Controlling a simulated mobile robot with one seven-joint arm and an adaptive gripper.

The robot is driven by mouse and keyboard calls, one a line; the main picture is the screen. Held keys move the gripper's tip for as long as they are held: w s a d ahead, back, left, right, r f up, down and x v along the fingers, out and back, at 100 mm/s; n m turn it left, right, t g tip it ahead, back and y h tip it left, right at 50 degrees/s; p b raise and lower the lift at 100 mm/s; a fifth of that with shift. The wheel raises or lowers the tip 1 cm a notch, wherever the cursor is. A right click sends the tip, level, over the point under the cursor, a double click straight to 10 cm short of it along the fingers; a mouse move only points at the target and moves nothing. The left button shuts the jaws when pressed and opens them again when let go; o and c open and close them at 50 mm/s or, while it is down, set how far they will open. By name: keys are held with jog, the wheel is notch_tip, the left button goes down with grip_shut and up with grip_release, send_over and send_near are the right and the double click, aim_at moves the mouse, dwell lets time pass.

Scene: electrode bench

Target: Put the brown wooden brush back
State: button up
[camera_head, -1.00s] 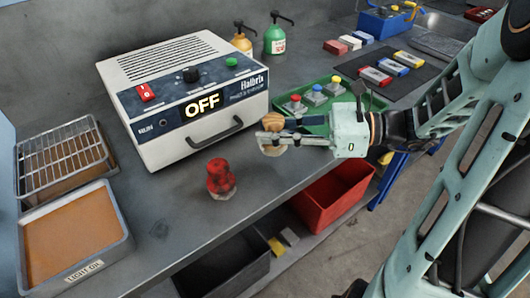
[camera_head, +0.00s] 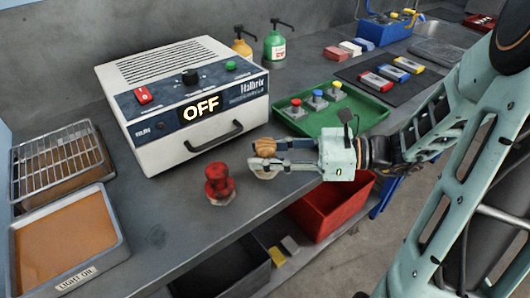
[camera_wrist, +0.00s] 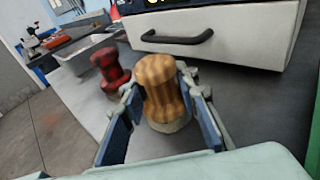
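The brown wooden brush (camera_head: 264,148) has a rounded, grained handle and a pale underside. It is upright between the two fingers of my gripper (camera_head: 268,155), which is shut on it. In the wrist view the brush (camera_wrist: 160,85) fills the space between the dark blue finger pads of the gripper (camera_wrist: 160,82). It is over the front part of the grey bench; the frames do not clearly show how far its underside is from the surface. A red brush-like piece (camera_head: 219,184) stands upright on the bench just left of it, apart from my gripper.
A white oven-like box (camera_head: 190,110) reading OFF stands behind. A green tray (camera_head: 350,118) with several coloured-knob pieces lies behind and right of my gripper. Light oil pan (camera_head: 68,240) and a wire rack (camera_head: 60,160) are at left. A red bin (camera_head: 330,208) is below the bench edge.

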jog(key=shift+o, duration=0.7)
jog(key=shift+d+r, duration=0.1)
jog(key=shift+r, duration=0.15)
jog(key=p+v, duration=0.2)
jog(key=v, duration=0.9)
jog(key=shift+s+d, duration=0.1)
jog(key=shift+d, duration=0.3)
